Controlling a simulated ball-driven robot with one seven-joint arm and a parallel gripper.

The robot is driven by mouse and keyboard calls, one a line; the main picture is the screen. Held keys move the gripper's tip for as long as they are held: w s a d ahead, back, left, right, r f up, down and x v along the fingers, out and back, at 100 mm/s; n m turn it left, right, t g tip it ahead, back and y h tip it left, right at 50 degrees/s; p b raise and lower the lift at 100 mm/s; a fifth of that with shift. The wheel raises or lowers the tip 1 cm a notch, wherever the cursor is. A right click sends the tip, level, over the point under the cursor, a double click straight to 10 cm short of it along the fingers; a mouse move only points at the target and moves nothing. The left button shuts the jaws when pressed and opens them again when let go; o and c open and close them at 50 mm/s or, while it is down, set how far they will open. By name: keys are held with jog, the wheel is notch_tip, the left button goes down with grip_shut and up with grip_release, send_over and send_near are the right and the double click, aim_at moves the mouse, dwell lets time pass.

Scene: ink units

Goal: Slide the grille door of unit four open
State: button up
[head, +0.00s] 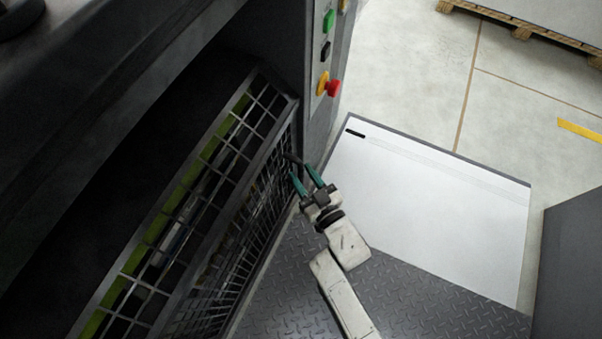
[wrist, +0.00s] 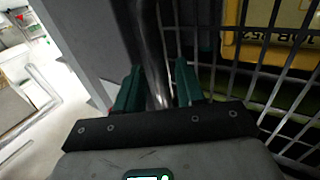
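The grille door (head: 215,235) is a dark metal mesh frame on the left in the head view. It stands across the front of the press unit, and its mesh also shows at the right of the wrist view (wrist: 238,70). A round metal bar handle (wrist: 152,50) runs down the wrist view beside the mesh. My gripper (head: 303,176) is at the door's far edge. Its green fingers (wrist: 158,88) stand apart, one on each side of the bar, with a small gap visible on the right. Whether the left finger touches the bar is unclear.
A panel with a green button (head: 329,21) and a red stop knob (head: 333,88) is beyond the door. A white board (head: 430,225) lies right of my arm on tread-plate flooring (head: 400,300). A yellow lettered thing (wrist: 275,35) shows behind the mesh.

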jog(key=shift+w+a, duration=0.45)
jog(key=shift+w, duration=0.1)
jog(key=shift+c, duration=0.4)
grip_shut()
